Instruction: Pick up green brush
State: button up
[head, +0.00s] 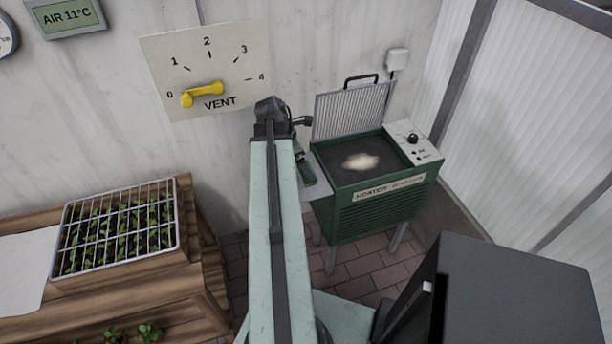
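A small dark and green object, which looks like the green brush (307,176), lies on the narrow grey side shelf (319,188) at the left of the green heater. My arm hides part of the shelf and may hide part of the brush. My arm reaches up the middle of the head view, and my gripper (300,122) is at its far end, above the brush in the picture. Its fingers are small and dark, and I cannot make out whether they are open. I see no brush at the gripper.
The green heater (375,208) has its mesh lid (350,110) raised and a pale patch on its dark top. A wooden bench (150,280) with a seedling tray (118,230) is at left. A vent dial (208,70) is on the wall. Brick floor shows between.

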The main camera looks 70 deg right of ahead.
jog(key=b+x, duration=0.3)
jog(key=x, duration=0.1)
jog(key=shift+w+f, duration=0.1)
jog(key=shift+f, duration=0.15)
jog(key=shift+r, duration=0.2)
jog(key=c, duration=1.3)
jog(key=shift+r, duration=0.1)
notch_tip(320, 180, up, 10)
jog(key=p, duration=1)
